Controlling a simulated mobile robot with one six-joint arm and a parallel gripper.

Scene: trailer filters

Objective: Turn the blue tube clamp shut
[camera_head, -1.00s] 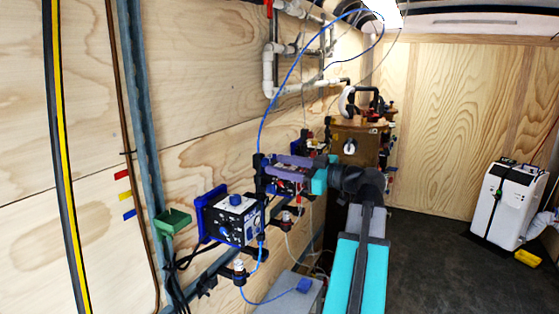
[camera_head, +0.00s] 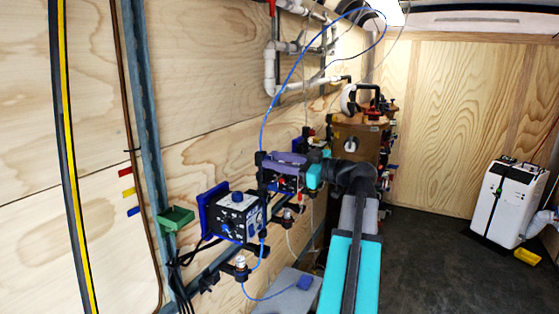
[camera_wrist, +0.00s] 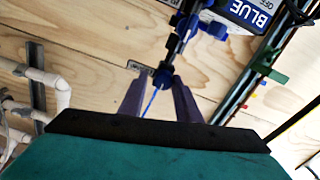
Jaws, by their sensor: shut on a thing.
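In the wrist view the blue tube clamp (camera_wrist: 165,78) sits between the two purple fingers of my gripper (camera_wrist: 155,77), which is shut on it. A thin blue tube (camera_wrist: 151,103) runs from the clamp toward my palm. In the head view my gripper (camera_head: 268,158) reaches left to the wall beside the dark clamp fitting, and the blue tube (camera_head: 273,103) rises from there in a high arc. My fingers and wrist hide part of the clamp in the head view, so its turn angle cannot be told.
A blue-backed pump box (camera_head: 237,217), labelled BLUE in the wrist view (camera_wrist: 245,12), is mounted on the wall close by. A green holder (camera_head: 176,218) is left of it. White pipes (camera_head: 270,65) run above. A white machine (camera_head: 506,204) stands on the open floor at right.

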